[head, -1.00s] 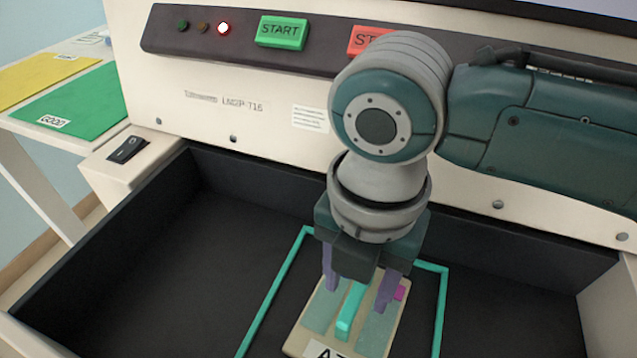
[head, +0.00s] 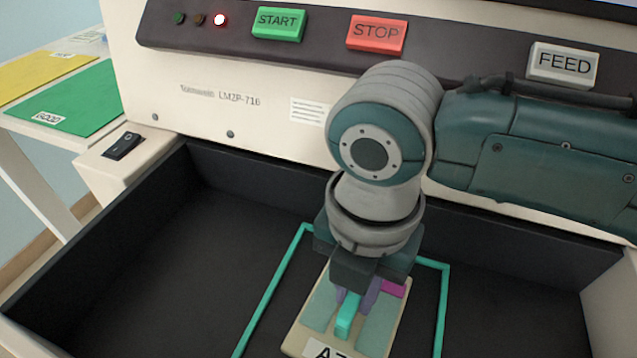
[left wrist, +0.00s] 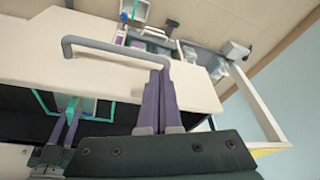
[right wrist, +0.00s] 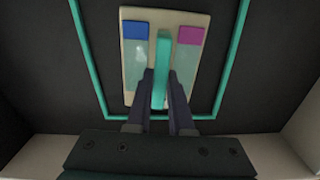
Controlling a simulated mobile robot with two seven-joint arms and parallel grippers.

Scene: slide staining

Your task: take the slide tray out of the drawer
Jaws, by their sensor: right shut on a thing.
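The slide tray (head: 401,305) is a cream plate with a turquoise upright handle (head: 345,323) and a glass slide on each side. It lies inside the turquoise outline on the dark floor of the open drawer (head: 215,250). The right wrist view shows the tray (right wrist: 154,22) with a blue-ended slide and a magenta-ended slide. My right gripper (head: 357,296) is above the tray, its purple fingers shut on the handle. My left gripper (left wrist: 161,78) has its fingers together beside the grey drawer handle (left wrist: 105,44), outside the drawer front. No thing shows between those fingers.
The cream machine stands behind the drawer, with a START button (head: 279,23), a STOP button (head: 376,34) and a FEED button (head: 563,65). A side table with a green mat (head: 75,103) and a yellow mat (head: 38,72) is at the left. The drawer floor left of the outline is bare.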

